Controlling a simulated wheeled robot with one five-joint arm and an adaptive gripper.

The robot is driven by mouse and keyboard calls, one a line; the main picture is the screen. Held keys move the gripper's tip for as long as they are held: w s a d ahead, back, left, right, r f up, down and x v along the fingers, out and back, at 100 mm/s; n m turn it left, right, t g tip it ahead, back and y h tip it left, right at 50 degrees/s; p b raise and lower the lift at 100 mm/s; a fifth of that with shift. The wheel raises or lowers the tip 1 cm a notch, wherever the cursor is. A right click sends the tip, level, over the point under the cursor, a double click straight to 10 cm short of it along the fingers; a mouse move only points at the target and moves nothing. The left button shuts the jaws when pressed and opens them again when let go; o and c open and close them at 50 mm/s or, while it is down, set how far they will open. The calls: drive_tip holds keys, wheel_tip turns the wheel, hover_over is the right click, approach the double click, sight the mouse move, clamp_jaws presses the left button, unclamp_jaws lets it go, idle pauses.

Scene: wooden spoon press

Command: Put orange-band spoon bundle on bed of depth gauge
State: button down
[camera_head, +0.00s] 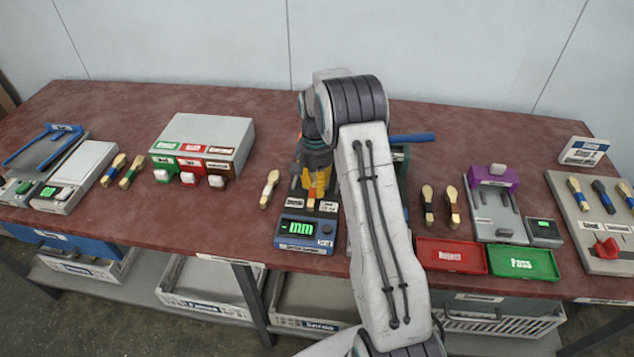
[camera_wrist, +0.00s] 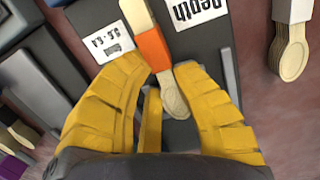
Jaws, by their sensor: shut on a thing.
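The depth gauge (camera_head: 305,244) is a blue unit with a green "mm" display at the table's front middle. In the wrist view its dark bed (camera_wrist: 203,42) carries white labels, one reading "Depth". The orange-band spoon bundle (camera_wrist: 153,48) lies over this bed, roughly along it, with its bowl end toward my palm. My yellow gripper (camera_wrist: 160,76) is shut on the bundle near the orange band. In the head view my gripper (camera_head: 318,190) is low over the gauge, hiding most of the bundle and bed. I cannot tell whether the bundle touches the bed.
A white-band spoon bundle (camera_head: 269,189) lies close left of the gauge. A box with three buttons (camera_head: 203,145) stands further left. Right of my arm are two dark-band bundles (camera_head: 428,207), a red tray (camera_head: 450,256), a green tray (camera_head: 523,264) and a purple-topped fixture (camera_head: 493,178).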

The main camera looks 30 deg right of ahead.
drive_tip(key=shift+f, duration=0.25)
drive_tip(key=c, duration=1.4)
unclamp_jaws()
drive_tip(key=shift+f, duration=0.1)
